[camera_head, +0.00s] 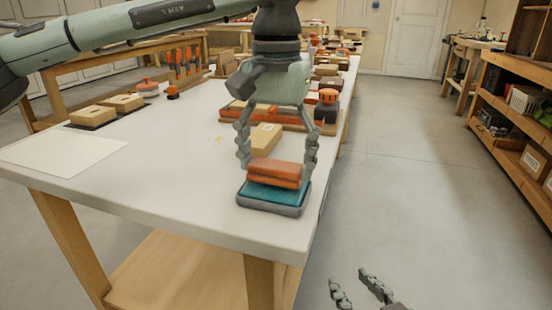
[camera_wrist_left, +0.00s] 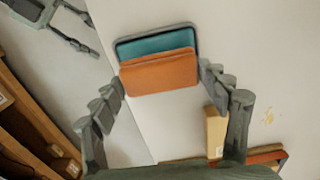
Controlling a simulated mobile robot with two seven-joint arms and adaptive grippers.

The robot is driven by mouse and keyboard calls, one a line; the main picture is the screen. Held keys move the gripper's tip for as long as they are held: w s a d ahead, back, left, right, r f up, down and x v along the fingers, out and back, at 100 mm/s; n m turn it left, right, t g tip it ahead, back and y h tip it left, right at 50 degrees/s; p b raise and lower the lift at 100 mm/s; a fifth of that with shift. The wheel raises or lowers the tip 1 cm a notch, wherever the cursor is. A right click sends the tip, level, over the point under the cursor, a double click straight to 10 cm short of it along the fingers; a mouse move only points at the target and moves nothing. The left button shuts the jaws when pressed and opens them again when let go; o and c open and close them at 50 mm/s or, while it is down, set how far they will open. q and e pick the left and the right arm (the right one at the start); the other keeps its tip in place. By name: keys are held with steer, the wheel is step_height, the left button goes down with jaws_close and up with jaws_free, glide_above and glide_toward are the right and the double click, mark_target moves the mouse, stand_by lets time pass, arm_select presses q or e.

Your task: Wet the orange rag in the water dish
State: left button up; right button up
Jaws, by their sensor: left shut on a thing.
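The orange rag (camera_head: 274,172), folded into a thick pad, is between the fingers of my left gripper (camera_head: 276,165), which is shut on it. The water dish (camera_head: 272,208), grey-rimmed with teal water inside, is on the table near its front right corner. The rag is right over the dish and covers its far part in the head view; I cannot tell whether it touches the water. In the left wrist view the rag (camera_wrist_left: 160,75) overlaps the dish (camera_wrist_left: 155,45). My right gripper (camera_head: 357,288) is open and empty, low beside the table; it also shows in the left wrist view (camera_wrist_left: 72,22).
A tan block (camera_head: 265,138) lies just behind the dish, with an orange-edged tray and a dark, orange-topped jar (camera_head: 327,105) beyond. A white sheet (camera_head: 62,154) and tan blocks (camera_head: 93,114) lie at left. The table's middle is clear. Shelves (camera_head: 515,140) stand at far right.

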mark_target(276, 163)
arm_select(q)
steer(key=shift+f+b, duration=0.35)
steer(key=shift+f, duration=0.25)
stand_by(0.8)
steer(key=shift+f, duration=0.15)
stand_by(1.0)
steer(key=shift+r+p, duration=2.95)
steer(key=shift+r, duration=0.7)
